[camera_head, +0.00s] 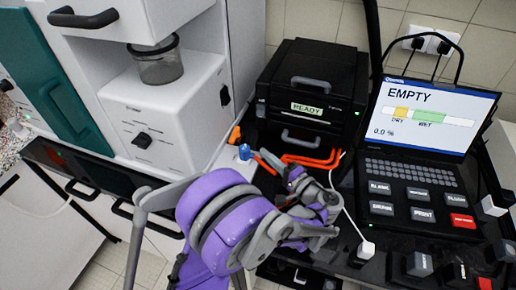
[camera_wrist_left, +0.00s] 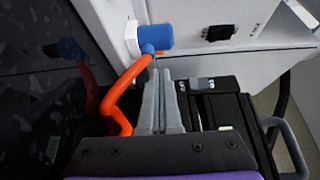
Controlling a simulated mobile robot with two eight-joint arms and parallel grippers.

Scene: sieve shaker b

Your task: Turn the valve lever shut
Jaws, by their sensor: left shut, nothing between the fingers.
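A blue valve part (camera_head: 245,152) sits low at the right side of the white machine. In the left wrist view the blue part (camera_wrist_left: 155,38) is on a white mount, and a bent orange piece (camera_wrist_left: 118,85) runs from it. I cannot tell which part is the lever or how far it is turned. My left gripper (camera_head: 291,172) is right of the blue part. In the left wrist view its fingers (camera_wrist_left: 160,72) are shut and empty, pointing at the blue part, with the orange piece just left of them. Contact is unclear. My right gripper is not in view.
A black device reading READY (camera_head: 312,85) stands behind my gripper. Orange tubes (camera_head: 310,161) run in front of it. A black terminal showing EMPTY (camera_head: 425,100) stands to the right. A white cable (camera_head: 345,205) crosses the dark bench near my gripper. A clear jar (camera_head: 158,62) sits in the white machine.

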